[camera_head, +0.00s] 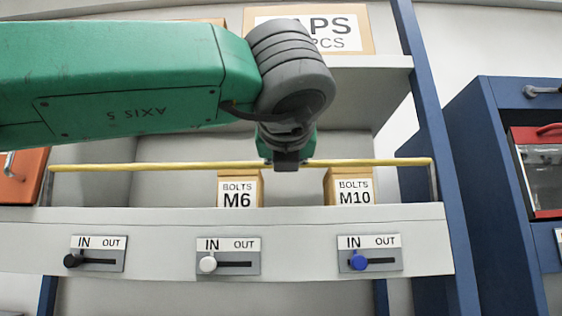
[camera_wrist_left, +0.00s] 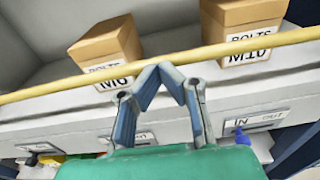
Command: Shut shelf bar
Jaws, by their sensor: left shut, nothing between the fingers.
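The yellow shelf bar (camera_head: 180,166) runs level across the shelf front, above the grey shelf lip (camera_head: 330,222) and in front of the box tops. A thin upright link joins it to the shelf at each end. In the left wrist view the bar (camera_wrist_left: 215,50) crosses at a slant just beyond my fingertips. My left gripper (camera_head: 286,165) hangs at the middle of the bar and hides a short piece of it. Its fingers (camera_wrist_left: 160,72) are shut with nothing between them. I cannot tell whether they touch the bar. My right gripper is not in view.
Bolt boxes M6 (camera_head: 238,188) and M10 (camera_head: 350,187) stand on the shelf behind the bar. Black (camera_head: 72,260), white (camera_head: 208,264) and blue (camera_head: 358,262) slider knobs sit at IN on the lip. A blue post (camera_head: 437,130) stands right. A box (camera_head: 355,45) sits above.

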